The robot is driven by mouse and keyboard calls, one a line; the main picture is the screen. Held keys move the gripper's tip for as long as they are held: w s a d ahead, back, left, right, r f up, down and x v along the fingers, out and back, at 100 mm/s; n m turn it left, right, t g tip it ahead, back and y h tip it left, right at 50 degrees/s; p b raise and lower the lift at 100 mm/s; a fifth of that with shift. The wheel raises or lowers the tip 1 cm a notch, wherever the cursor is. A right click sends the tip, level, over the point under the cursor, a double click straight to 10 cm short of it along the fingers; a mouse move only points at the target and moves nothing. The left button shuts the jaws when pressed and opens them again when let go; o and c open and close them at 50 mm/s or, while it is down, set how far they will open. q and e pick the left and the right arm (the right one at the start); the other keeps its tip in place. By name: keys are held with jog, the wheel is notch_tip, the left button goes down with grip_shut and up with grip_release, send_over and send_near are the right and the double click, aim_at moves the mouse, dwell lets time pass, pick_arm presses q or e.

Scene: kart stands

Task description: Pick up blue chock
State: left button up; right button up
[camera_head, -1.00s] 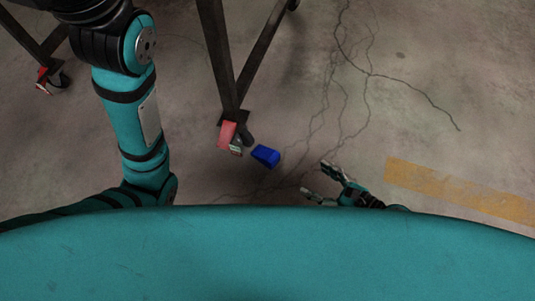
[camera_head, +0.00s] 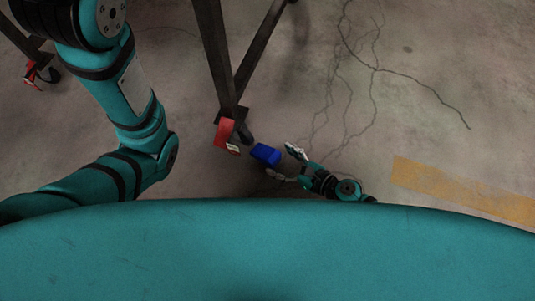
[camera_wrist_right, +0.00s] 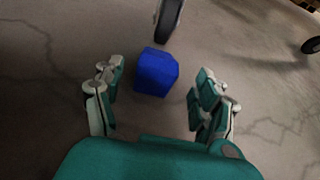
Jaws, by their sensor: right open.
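The blue chock (camera_head: 265,155) lies on the concrete floor beside the caster at the foot of the dark stand. In the right wrist view the blue chock (camera_wrist_right: 156,71) sits ahead of the fingers, a little left of the middle between them. My right gripper (camera_head: 284,163) is open and empty, with its fingertips just right of the chock. Its two spread fingers also show in the right wrist view (camera_wrist_right: 155,90). My left gripper is not in view; only my left arm shows at the left.
The dark metal stand (camera_head: 227,75) rises behind the chock. A red caster part (camera_head: 224,132) is just left of the chock, and a dark wheel (camera_wrist_right: 169,18) is beyond it. Another red caster part (camera_head: 32,75) is far left. Cracked floor to the right is clear.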

aim_at(262, 151)
jog(key=x, duration=0.5)
jog(key=shift+w+a+r, duration=0.1)
jog(key=shift+w+a, duration=0.05)
jog(key=shift+a, duration=0.25)
jog(key=c, duration=1.3)
